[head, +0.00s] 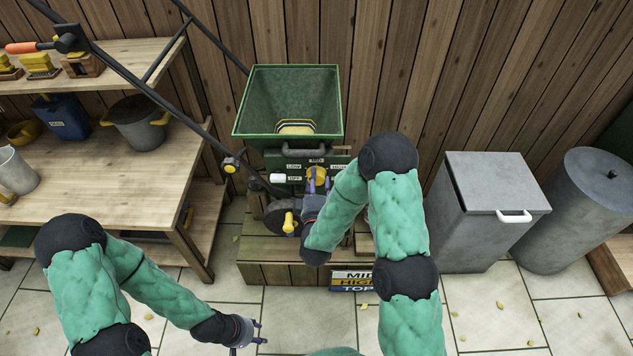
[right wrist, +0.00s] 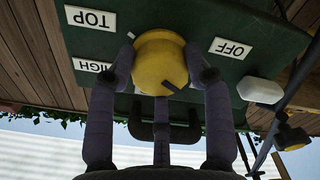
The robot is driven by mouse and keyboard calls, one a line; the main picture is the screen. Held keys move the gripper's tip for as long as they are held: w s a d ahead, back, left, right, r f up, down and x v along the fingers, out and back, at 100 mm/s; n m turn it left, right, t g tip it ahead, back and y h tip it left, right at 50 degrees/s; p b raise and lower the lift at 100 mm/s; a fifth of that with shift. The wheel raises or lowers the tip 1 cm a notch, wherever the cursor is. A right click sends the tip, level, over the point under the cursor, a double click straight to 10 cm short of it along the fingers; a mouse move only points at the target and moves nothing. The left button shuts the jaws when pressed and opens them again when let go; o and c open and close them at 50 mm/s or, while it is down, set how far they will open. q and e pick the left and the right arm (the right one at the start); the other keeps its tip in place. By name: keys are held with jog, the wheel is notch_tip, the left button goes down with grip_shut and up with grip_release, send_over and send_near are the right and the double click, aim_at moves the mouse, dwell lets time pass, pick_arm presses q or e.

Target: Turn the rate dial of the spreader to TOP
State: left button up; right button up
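The spreader has a green hopper (head: 290,100) above a dark green panel with the labels OFF, LOW, MID and HIGH in the head view. The yellow rate dial (head: 317,174) is on that panel. In the right wrist view, upside down, the dial (right wrist: 158,58) has a dark mark pointing to the lower right, away from the TOP label (right wrist: 91,18). LOW and MID are hidden there. My right gripper (head: 318,186) has its fingers against both sides of the dial. My left gripper (head: 256,334) is open and empty, low over the floor.
A white knob (head: 278,178) and a yellow-handled lever (head: 289,222) are close to the dial. A wooden bench (head: 130,165) with pots stands left. A grey bin (head: 487,215) and a round drum (head: 583,210) stand right.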

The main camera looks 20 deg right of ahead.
jog(key=shift+f+m, duration=0.1)
jog(key=shift+m, duration=0.3)
jog(key=m, duration=0.8)
jog(key=shift+s+m, duration=0.1)
jog(key=shift+m, duration=0.2)
jog(key=shift+a+m, duration=0.1)
jog(key=shift+m, duration=13.1)
jog(key=o, duration=1.2)
jog(key=shift+c, duration=0.2)
